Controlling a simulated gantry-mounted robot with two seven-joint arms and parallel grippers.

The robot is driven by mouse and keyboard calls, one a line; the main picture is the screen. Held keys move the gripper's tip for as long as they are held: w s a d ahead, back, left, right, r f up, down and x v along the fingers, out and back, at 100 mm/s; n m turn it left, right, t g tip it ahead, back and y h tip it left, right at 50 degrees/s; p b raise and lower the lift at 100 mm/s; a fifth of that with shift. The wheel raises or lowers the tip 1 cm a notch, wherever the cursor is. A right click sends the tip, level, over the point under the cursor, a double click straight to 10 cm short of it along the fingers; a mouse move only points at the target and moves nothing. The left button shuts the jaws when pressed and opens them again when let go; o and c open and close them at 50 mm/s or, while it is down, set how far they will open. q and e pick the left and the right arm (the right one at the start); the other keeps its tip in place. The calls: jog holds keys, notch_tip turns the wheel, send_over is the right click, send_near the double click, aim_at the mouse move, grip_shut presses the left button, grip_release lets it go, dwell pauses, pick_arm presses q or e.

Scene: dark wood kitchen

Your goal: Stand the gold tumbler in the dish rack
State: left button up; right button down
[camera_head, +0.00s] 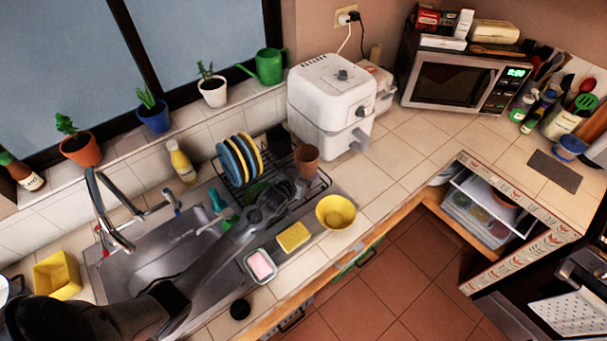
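A brownish tumbler (306,161), the only one that could be the gold tumbler, appears upright with its open rim up at the right end of the dish rack. The black wire dish rack (322,188) stands beside the sink, with blue and yellow plates (238,160) upright at its left. My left arm reaches in from the lower left across the sink. My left gripper (298,183) is over the rack, just below the tumbler in the picture. Whether its fingers touch or hold the tumbler is too small to tell. My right gripper is not in view.
A yellow bowl (336,212), a yellow sponge (294,236) and a dish with a pink block (261,266) sit along the counter front. A dark cup (279,139) is behind the rack. A white air fryer (330,105) stands close behind right. The counter right of the rack is clear.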

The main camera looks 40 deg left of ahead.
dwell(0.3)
pick_arm(q)
jog(key=o, duration=0.9)
jog(key=shift+f, duration=0.2)
jog(key=o, duration=0.4)
jog(key=shift+r, duration=0.1)
jog(key=shift+r, duration=0.1)
